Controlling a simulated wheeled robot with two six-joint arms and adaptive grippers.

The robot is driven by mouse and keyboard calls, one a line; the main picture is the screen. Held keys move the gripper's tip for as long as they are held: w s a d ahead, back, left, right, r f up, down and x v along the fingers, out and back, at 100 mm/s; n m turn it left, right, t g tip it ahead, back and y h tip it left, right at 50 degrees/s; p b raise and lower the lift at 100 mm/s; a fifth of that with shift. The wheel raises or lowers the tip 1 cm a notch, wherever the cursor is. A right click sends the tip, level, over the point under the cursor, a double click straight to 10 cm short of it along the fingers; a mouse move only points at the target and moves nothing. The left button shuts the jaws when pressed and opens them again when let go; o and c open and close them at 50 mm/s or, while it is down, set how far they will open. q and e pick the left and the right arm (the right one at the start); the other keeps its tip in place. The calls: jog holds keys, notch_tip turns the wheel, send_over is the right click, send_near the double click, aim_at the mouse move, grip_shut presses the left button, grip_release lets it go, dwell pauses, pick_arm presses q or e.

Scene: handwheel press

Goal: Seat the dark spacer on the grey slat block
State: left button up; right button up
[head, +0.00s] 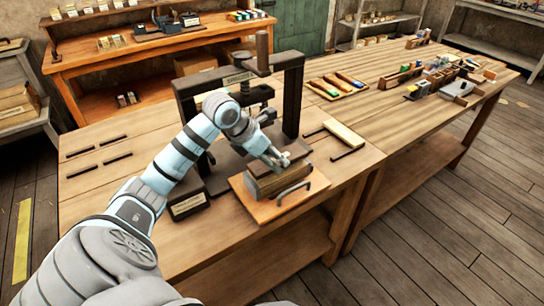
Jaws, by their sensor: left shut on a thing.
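The slat block (276,181) sits on an orange-brown wooden board (262,212) with a curved metal handle, in front of the press. Its front looks brownish and its top greyish. My left gripper (280,163) is right at the top of the block, fingers pointing down to the right. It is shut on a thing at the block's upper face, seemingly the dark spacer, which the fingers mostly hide. I cannot tell whether that thing touches the block. My right gripper is not in view.
The handwheel press (292,98), with its dark frame and upright wooden handle (262,52), stands behind my left arm. Dark bars (115,160) lie at the left, and others flank a pale wooden slab (343,133). A tray of coloured pieces (338,87) lies behind.

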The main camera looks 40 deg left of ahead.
pick_arm(q)
jog(key=shift+f+b, duration=0.65)
jog(key=shift+f, duration=0.2)
jog(key=o, duration=1.3)
jog(key=shift+r, duration=0.1)
jog(key=v, duration=1)
jog(key=shift+s+a+r, duration=0.2)
jog(key=shift+s+a, duration=0.1)
jog(key=shift+s+d+r, duration=0.1)
jog(key=shift+d+r, duration=0.1)
jog(key=shift+r, duration=0.45)
jog(key=shift+r, duration=0.1)
